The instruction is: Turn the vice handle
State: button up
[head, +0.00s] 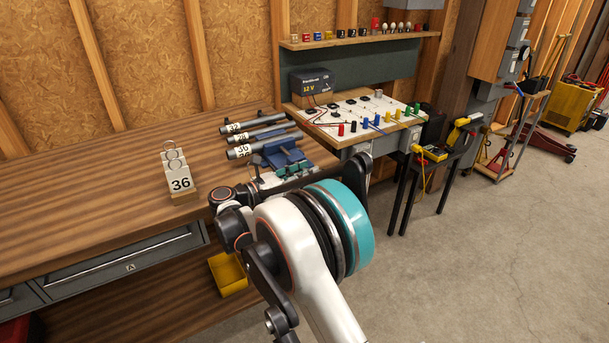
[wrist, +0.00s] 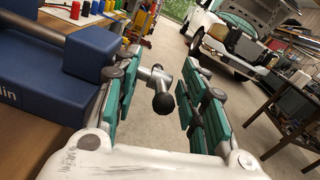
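The blue vice (head: 285,154) stands at the right end of the wooden workbench. In the wrist view, its blue body (wrist: 60,95) fills the left side. The vice handle (wrist: 163,102), a grey bar with a dark ball end, sticks out to the right of the vice. My gripper (wrist: 160,70) is open, with one teal-padded finger on each side of the handle. Neither finger clearly touches it. In the head view, my gripper (head: 285,175) is at the vice's front, and I cannot make out the handle there.
Several numbered grey pipes (head: 250,132) lie on the bench behind the vice. A block marked 36 (head: 180,178) stands at left. A white board (head: 360,112) with coloured terminals is beyond the vice. Concrete floor (head: 480,270) is clear at right. A white pickup (wrist: 235,40) shows ahead.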

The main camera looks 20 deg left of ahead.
grip_shut()
jog(key=shift+r+g+y+p, duration=0.3)
jog(key=shift+g+p, duration=0.2)
jog(key=shift+p, duration=0.3)
jog(key=shift+f+g+y+p, duration=0.2)
jog(key=shift+g+y+p, duration=0.4)
jog(key=shift+g+p, duration=0.15)
jog(key=shift+d, duration=0.1)
grip_release()
jog(key=v, duration=1.2)
